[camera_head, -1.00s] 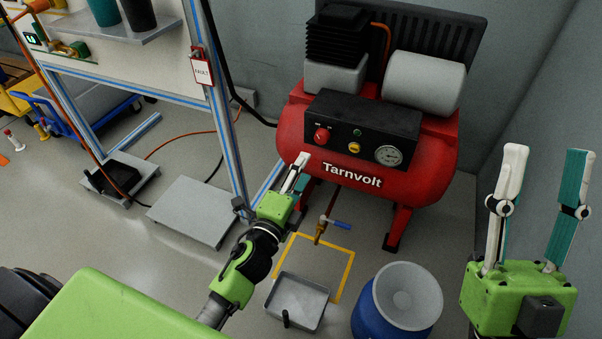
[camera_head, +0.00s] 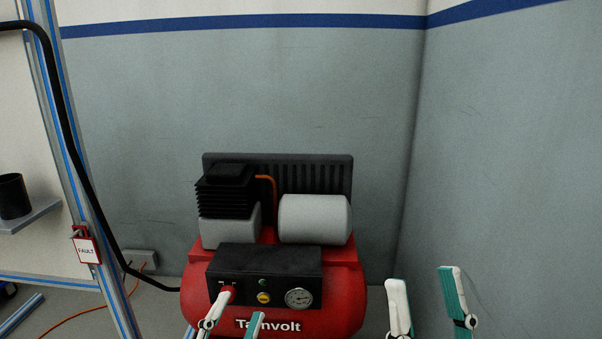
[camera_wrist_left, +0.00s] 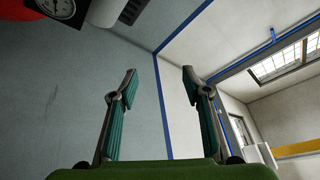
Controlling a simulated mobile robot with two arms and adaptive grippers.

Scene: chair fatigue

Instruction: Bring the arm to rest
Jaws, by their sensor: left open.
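My left gripper (camera_head: 241,303) is at the bottom edge of the head view, in front of the compressor in the picture. Its two fingers, white and teal, point up and stand apart with nothing between them. In the left wrist view the same gripper (camera_wrist_left: 159,75) is open and empty, with wall and ceiling beyond. My right gripper (camera_head: 421,277) is at the bottom right of the head view, fingers up, open and empty. The arms and gripper bodies are below the head view.
A red compressor (camera_head: 345,292) labelled Tarnvolt stands near the wall corner, with a gauge (camera_head: 298,298) on its black panel. A frame post (camera_head: 66,150) with a FAULT tag (camera_head: 87,250) and a shelf (camera_head: 30,217) with a dark cup (camera_head: 13,196) are at left.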

